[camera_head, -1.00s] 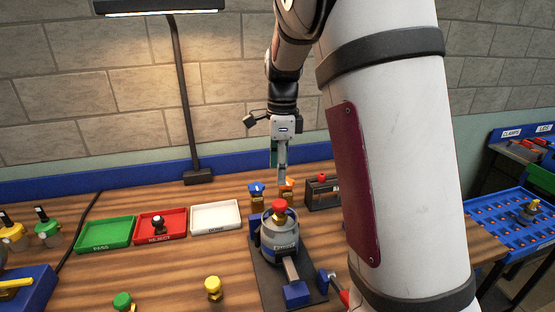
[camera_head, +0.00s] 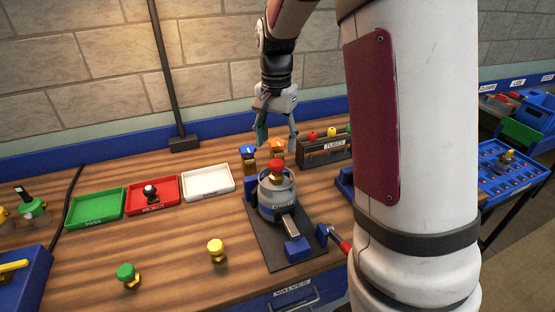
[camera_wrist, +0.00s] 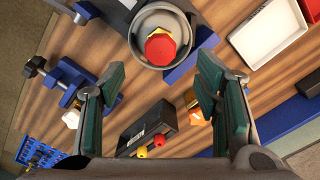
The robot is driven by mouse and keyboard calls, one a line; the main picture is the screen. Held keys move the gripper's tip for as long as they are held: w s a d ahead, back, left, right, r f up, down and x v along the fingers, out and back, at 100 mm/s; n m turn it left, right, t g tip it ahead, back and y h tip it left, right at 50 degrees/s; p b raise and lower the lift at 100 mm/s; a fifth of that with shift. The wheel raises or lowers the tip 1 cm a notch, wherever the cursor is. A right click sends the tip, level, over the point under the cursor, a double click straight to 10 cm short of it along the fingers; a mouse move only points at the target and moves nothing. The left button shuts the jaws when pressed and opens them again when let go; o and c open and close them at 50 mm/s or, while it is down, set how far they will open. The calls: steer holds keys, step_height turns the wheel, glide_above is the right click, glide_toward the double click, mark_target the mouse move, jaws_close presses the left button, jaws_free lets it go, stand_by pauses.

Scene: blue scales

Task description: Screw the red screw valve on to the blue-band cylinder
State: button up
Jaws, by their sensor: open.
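The red screw valve (camera_head: 275,167) sits upright on top of the grey cylinder (camera_head: 280,205); how tightly it is seated I cannot tell. My gripper (camera_head: 276,144) is open and empty, above and behind the valve. In the wrist view, the valve (camera_wrist: 160,48) with its brass edge lies between and beyond the spread green-padded fingers (camera_wrist: 160,70), apart from both. The cylinder's rim (camera_wrist: 190,25) circles it.
A blue valve (camera_head: 248,152) and an orange valve (camera_head: 276,147) stand close behind the cylinder. Yellow (camera_head: 216,250) and green (camera_head: 127,275) valves stand front left. Green, red and white trays (camera_head: 208,181) lie left.

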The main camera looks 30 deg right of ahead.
mark_target(277, 162)
step_height(277, 162, down, 8)
steer(key=shift+f+p, duration=0.1)
steer(key=shift+p, duration=0.4)
steer(key=shift+c, duration=0.2)
jaws_close()
steer(key=m, duration=0.7)
steer(key=shift+m, duration=0.3)
steer(key=m, duration=0.4)
steer(key=shift+m+p, duration=0.3)
steer(key=shift+p, duration=0.05)
steer(key=shift+m, duration=1.6)
jaws_free()
